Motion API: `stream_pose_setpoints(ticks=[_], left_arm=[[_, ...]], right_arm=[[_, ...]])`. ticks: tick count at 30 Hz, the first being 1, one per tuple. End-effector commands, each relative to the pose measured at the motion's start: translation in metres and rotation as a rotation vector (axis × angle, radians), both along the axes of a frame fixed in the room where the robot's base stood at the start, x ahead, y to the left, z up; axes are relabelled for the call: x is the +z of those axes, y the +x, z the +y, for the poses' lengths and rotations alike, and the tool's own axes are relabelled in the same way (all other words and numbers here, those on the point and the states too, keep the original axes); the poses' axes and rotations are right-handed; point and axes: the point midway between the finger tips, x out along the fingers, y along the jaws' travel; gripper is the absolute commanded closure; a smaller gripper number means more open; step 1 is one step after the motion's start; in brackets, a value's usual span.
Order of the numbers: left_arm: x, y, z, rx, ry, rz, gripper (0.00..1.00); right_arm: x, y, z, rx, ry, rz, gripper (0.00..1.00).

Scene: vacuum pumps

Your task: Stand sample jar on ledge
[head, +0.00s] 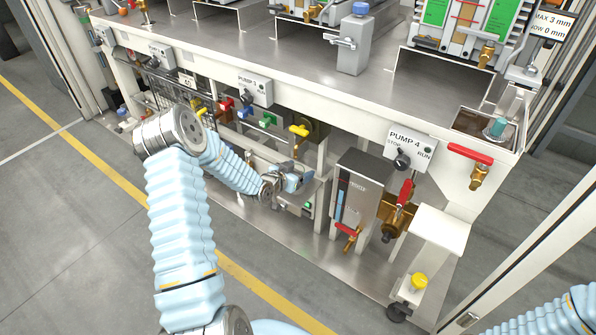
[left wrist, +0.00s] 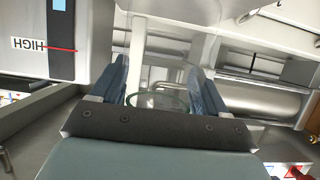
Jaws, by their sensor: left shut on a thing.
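My left gripper (head: 297,181) reaches in under the bench, just left of a grey box unit. In the left wrist view its two blue fingers (left wrist: 160,88) stand on either side of a clear glass jar (left wrist: 158,101), and they are shut on it. Only the round rim and part of the clear wall of the jar show; the gripper's dark palm edge hides the rest. In the head view the jar cannot be made out. A white flat ledge (head: 440,229) juts out at the right end of the bench, apart from the gripper. My right gripper is out of view.
The grey box unit (head: 357,200) with a dark gauge strip stands right of the gripper; its HIGH label (left wrist: 35,46) shows in the wrist view. A yellow-handled valve (head: 299,131) is above the gripper. The front floor is clear.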

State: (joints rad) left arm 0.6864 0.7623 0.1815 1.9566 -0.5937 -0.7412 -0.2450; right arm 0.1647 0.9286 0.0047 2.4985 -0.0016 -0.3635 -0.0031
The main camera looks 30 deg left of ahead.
Motion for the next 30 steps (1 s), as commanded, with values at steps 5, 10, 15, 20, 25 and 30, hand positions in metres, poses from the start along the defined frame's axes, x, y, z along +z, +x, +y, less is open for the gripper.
stream_pose_setpoints(ticks=[5, 10, 15, 20, 25, 30], left_arm=[[0.0000, 0.0001, 0.0001, 0.000, 0.000, 0.000, 0.56], [-0.0021, 0.0001, 0.0001, 0.000, 0.000, 0.000, 0.56], [-0.0044, 0.0000, 0.0001, 0.000, 0.000, 0.000, 0.56], [-0.0041, 0.0000, 0.0001, 0.000, 0.000, 0.000, 0.10], [-0.0042, 0.0000, 0.0001, 0.000, 0.000, 0.000, 0.00], [-0.0043, -0.0003, 0.0001, 0.000, 0.000, 0.000, 0.00]], right_arm=[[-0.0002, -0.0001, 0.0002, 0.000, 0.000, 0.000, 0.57], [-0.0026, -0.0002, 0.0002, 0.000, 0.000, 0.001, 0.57], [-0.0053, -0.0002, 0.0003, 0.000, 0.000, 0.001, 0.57], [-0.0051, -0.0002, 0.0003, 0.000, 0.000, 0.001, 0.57], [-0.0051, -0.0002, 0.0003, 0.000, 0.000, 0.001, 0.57], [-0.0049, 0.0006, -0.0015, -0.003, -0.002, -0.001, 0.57]])
